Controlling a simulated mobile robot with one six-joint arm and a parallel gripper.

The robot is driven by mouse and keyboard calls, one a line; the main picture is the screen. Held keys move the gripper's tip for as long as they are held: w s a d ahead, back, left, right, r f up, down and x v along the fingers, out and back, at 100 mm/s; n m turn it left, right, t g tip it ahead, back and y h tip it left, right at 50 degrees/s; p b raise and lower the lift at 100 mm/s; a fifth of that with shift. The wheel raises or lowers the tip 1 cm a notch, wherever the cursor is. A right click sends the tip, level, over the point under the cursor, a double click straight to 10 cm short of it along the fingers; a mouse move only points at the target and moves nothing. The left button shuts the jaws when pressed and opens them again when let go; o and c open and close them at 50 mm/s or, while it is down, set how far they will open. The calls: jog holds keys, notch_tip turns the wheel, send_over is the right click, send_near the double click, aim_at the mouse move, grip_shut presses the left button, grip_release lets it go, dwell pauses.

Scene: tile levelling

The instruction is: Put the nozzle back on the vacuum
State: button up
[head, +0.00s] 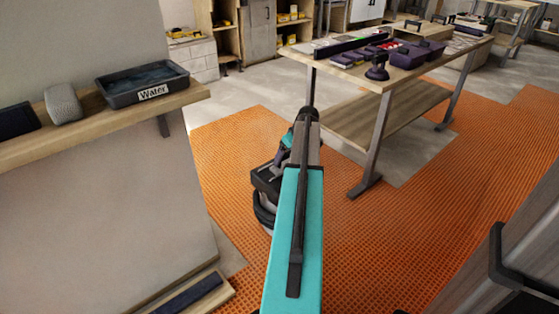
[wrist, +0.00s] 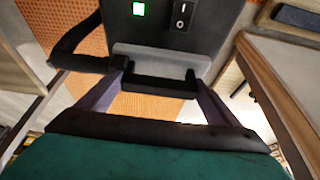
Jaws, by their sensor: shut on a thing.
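The vacuum (head: 265,190) stands on the orange floor beyond my teal arm in the head view, partly hidden by it. In the wrist view, its dark top box (wrist: 215,25) shows a green light and a switch. My gripper (wrist: 158,82) is shut on a grey and black piece that looks like the nozzle (wrist: 160,60). The nozzle lies across the jaws, close in front of the box; I cannot tell whether they touch. A black hose (wrist: 68,50) curves in to its left end. In the head view my gripper (head: 285,142) is small and the nozzle cannot be made out.
A workbench (head: 360,75) with tools stands at the back right. A shelf (head: 100,110) with a water tray (head: 143,82) is on the left.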

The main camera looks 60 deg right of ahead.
aim_at(288, 153)
jog(key=w, duration=0.1)
jog(key=w+d, duration=0.1)
jog(key=w, duration=0.1)
jog(key=w+b, duration=0.1)
jog(key=w, duration=0.1)
jog(key=shift+w+d+f, duration=0.1)
jog(key=shift+d+f, duration=0.1)
jog(key=shift+d, duration=0.1)
jog(key=shift+f+b, duration=0.75)
jog(key=shift+f, duration=1)
jog(key=shift+f, duration=0.15)
jog(key=o, duration=1)
jog(key=p+v, duration=0.3)
jog(key=v, duration=0.9)
jog(key=shift+a, duration=0.15)
